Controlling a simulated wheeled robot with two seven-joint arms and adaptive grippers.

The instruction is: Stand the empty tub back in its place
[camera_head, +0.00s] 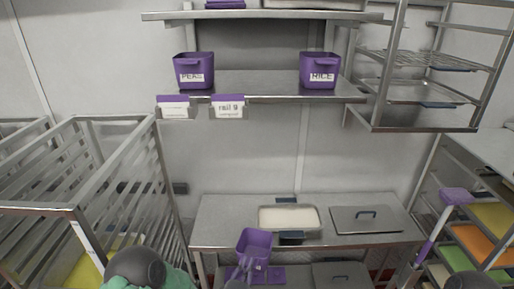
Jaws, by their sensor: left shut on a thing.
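A purple tub (255,242) is in front of the steel table's near edge, low in the head view, and looks tilted. My left gripper (252,268) is shut on it from below and in front; the fingers are small and partly merged with the tub. A purple tub labelled PEAS (193,66) stands on the left of the wall shelf (258,82). A purple tub labelled RICE (320,66) stands on its right. The shelf between them is bare. My right gripper is out of view.
The steel table (225,215) bears a pan with pale contents (288,217) and a lidded pan (367,219). Two label cards hang on the shelf's front edge. A wire rack (430,80) is upper right, a slatted trolley (100,170) left, and a purple-headed tool (456,196) right.

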